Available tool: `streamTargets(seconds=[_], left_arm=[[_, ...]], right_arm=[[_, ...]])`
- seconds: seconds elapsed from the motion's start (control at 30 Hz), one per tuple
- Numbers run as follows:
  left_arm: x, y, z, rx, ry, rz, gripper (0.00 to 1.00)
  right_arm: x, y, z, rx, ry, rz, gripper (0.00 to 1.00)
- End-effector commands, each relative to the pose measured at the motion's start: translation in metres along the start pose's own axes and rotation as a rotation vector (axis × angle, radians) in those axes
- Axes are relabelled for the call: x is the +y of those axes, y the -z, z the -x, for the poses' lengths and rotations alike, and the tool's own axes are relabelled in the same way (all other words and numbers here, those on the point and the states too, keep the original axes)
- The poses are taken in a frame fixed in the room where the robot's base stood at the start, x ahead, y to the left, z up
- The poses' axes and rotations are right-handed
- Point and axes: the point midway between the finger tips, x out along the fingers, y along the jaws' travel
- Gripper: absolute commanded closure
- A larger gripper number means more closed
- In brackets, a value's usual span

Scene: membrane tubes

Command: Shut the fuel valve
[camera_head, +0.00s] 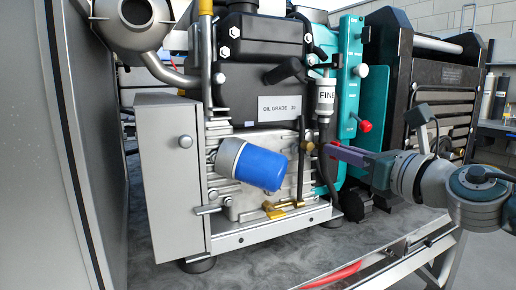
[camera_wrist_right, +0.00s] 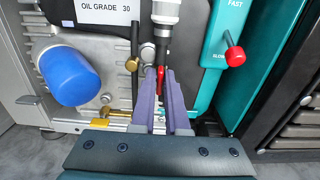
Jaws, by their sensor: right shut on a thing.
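The fuel valve's red lever (camera_wrist_right: 160,80) sits below the clear-and-white fuel filter (camera_wrist_right: 165,12) and hangs down in the right wrist view. The filter also shows in the head view, marked "FINE" (camera_head: 325,97). My right gripper (camera_wrist_right: 168,85) has its purple fingers closed at the lever, with the lever's lower part between or behind the fingertips. In the head view my right gripper (camera_head: 330,150) reaches in from the right to just below the filter. The fingers hide most of the valve there. My left gripper is not in view.
A blue oil filter (camera_head: 250,165) sticks out at the engine's left. A thin upright dark lever (camera_head: 301,165) and a brass fitting (camera_head: 282,208) are close by. A red speed knob (camera_head: 365,126) juts from the teal panel (camera_head: 350,60). A grey box (camera_head: 165,180) stands left.

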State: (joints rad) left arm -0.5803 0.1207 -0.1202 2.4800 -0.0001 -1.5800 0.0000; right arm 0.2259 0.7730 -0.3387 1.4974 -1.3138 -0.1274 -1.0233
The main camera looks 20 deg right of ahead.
Motion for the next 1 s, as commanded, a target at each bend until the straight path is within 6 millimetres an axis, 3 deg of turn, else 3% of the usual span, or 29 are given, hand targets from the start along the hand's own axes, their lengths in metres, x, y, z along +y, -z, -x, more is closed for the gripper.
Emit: streamTargets(seconds=[0.47,1.0], left_arm=[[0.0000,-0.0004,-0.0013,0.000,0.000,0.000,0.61],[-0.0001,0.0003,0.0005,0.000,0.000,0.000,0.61]], right_arm=[[-0.0003,0.0004,0.0001,0.000,0.000,-0.126,1.00],[-0.0021,0.0000,0.0000,-0.001,0.001,-0.614,1.00]])
